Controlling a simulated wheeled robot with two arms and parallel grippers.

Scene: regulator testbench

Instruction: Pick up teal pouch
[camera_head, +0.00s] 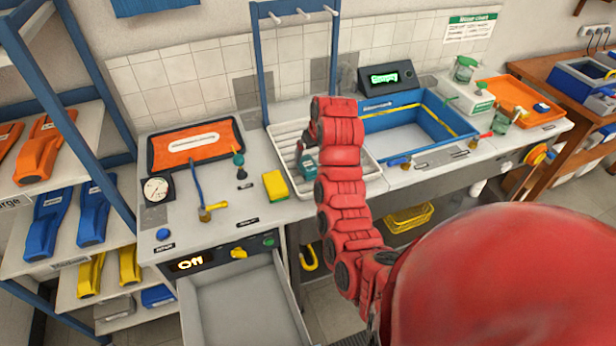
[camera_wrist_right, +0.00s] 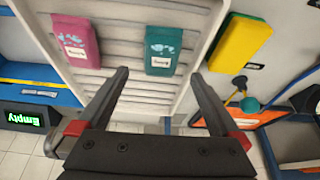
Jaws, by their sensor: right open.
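The teal pouch (camera_head: 308,166) lies in the white slatted drying tray (camera_head: 362,165), just left of my right arm in the head view. In the right wrist view the teal pouch (camera_wrist_right: 163,51) is ahead of my right gripper (camera_wrist_right: 159,75), roughly between the lines of its two fingers. The fingers are wide apart with nothing between the tips, and the pouch appears beyond them. In the head view my red right arm reaches over the tray and hides most of the gripper. My left gripper is not in view.
A pink pouch (camera_wrist_right: 76,41) lies in the same tray. A yellow sponge (camera_head: 275,185) is beside the tray, with brass taps (camera_head: 205,213) further left. A blue-rimmed sink (camera_head: 405,135) is on the right. A blue rack frame (camera_head: 262,60) rises behind the tray. A drawer (camera_head: 245,305) stands open in front.

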